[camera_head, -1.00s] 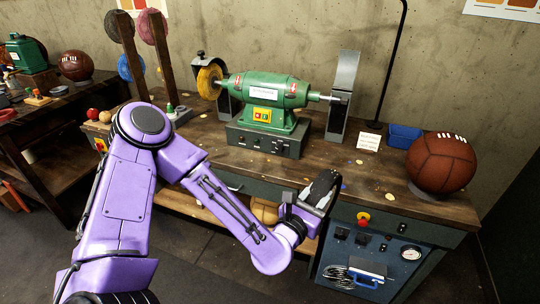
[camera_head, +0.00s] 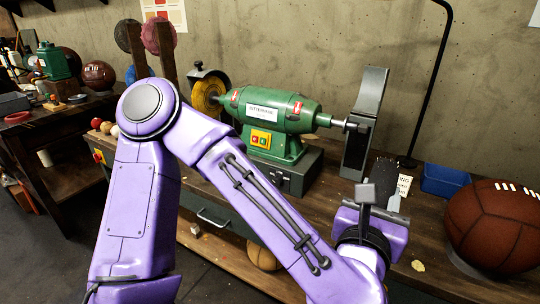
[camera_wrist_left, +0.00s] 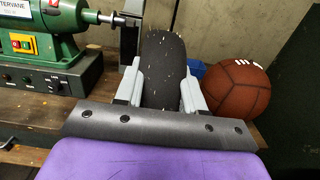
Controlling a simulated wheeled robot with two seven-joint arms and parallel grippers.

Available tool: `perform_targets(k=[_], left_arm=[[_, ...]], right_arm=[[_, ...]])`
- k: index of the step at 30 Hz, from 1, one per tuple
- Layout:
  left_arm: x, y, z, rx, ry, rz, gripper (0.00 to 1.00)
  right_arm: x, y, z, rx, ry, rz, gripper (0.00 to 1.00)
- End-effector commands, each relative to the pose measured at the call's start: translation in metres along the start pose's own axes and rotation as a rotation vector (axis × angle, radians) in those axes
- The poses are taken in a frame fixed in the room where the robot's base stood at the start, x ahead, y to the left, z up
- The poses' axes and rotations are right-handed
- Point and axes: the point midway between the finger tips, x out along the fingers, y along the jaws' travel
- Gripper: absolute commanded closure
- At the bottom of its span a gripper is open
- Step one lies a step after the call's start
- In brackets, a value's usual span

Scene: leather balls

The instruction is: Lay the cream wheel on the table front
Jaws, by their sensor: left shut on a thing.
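My left gripper (camera_head: 378,198) is shut on a dark, rounded thing (camera_head: 385,172), held up above the right part of the workbench. In the left wrist view the held thing (camera_wrist_left: 163,68) stands on edge between the two grey fingers; it looks dark grey with light specks. I cannot make out a cream face on it, and its lower part is hidden. The wooden table (camera_head: 328,190) runs beneath; its front edge is partly covered by my arm. A yellow wheel (camera_head: 207,95) sits at the left end of the green grinder (camera_head: 270,118). My right gripper is out of view.
The grinder's bare right spindle (camera_head: 343,123) and a grey upright guard (camera_head: 364,125) stand behind the held thing. A brown ball (camera_head: 495,225) is at the right, near a blue bin (camera_head: 443,180). Wheels hang on wooden posts (camera_head: 166,72) at the left.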

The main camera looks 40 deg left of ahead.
Motion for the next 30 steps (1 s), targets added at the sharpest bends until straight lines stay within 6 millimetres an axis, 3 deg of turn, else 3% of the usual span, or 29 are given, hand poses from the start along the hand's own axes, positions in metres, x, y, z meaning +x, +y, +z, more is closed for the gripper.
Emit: perform_targets(k=[5, 8, 10, 12, 17, 18, 23, 30], left_arm=[[0.002, -0.001, 0.001, 0.001, 0.009, 0.008, 1.0], [0.013, -0.004, 0.003, 0.004, 0.013, 0.011, 1.0], [0.026, -0.007, 0.001, 0.009, 0.016, 0.009, 1.0], [0.046, -0.012, -0.019, 0.005, 0.014, 0.011, 1.0], [0.092, -0.024, -0.04, 0.003, 0.013, 0.011, 1.0], [0.1, -0.027, -0.051, 0.005, 0.013, 0.009, 1.0], [0.124, -0.033, -0.084, 0.002, 0.01, 0.007, 1.0], [0.139, -0.037, -0.107, 0.003, 0.009, 0.006, 1.0]], right_arm=[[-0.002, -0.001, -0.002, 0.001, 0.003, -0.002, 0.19], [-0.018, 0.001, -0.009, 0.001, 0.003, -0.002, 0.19], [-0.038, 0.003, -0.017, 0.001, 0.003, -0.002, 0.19], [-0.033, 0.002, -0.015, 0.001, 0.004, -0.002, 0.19], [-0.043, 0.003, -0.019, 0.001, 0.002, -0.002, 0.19], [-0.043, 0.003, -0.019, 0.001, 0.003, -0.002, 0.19], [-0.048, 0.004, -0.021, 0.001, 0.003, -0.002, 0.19], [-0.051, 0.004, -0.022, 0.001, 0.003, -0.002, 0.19]])
